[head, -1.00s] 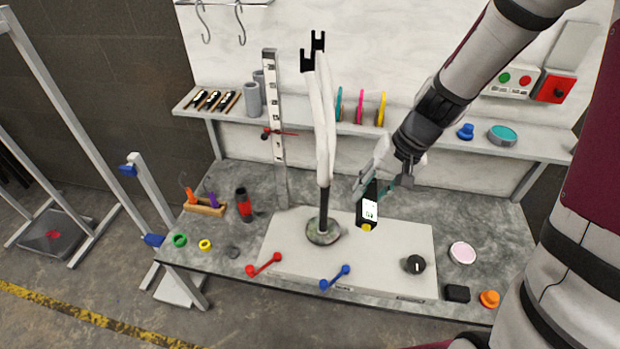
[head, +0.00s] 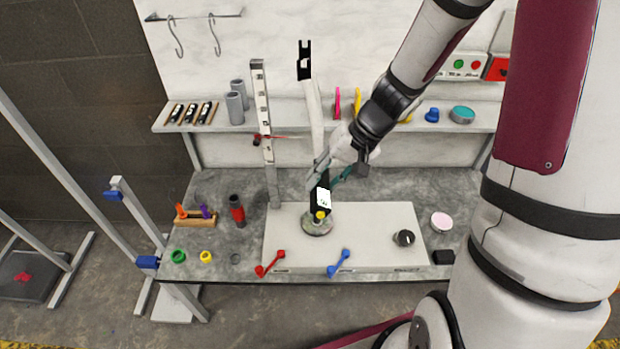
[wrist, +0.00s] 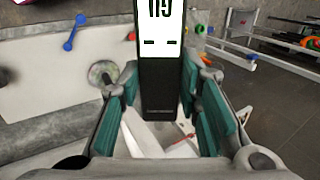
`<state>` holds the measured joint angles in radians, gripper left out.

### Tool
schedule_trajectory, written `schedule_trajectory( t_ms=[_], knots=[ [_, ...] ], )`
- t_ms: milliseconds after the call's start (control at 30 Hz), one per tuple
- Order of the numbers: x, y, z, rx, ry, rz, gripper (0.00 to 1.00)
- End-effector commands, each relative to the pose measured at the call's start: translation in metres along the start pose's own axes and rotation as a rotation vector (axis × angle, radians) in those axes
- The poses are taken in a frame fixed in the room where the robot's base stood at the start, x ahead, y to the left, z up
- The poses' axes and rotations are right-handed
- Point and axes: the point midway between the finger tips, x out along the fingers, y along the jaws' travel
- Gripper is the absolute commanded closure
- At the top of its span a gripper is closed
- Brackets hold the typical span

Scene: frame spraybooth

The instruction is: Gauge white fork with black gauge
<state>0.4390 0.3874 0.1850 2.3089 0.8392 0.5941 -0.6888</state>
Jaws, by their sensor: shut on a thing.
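The white fork (head: 314,108) stands upright on a round base (head: 317,229), with black ends at its top. My gripper (head: 322,181) is shut on the black gauge (head: 321,203), a dark block with a white display and a yellow tip at its lower end. In the head view the gauge hides the fork's lower stem; I cannot tell whether they touch. In the wrist view the gauge (wrist: 160,85) sits between the teal finger pads, its display partly cut off at the top. The round base (wrist: 102,73) shows to its left.
The pale board (head: 375,218) on the grey bench carries a red lever (head: 270,263), a blue lever (head: 339,262) and a black knob (head: 403,238). A tall scale (head: 264,130) stands left of the fork. A shelf (head: 216,122) with small items runs behind.

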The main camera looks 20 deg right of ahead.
Motion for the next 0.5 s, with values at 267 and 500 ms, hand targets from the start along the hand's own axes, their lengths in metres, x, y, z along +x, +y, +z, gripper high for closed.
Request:
schedule_trajectory(
  t_ms=[267,500],
  knots=[
    [-0.0002,-0.0001,0.0003,0.000,0.000,0.000,1.00],
    [0.0007,-0.0003,-0.0073,-0.001,0.001,0.000,1.00]
  ],
)
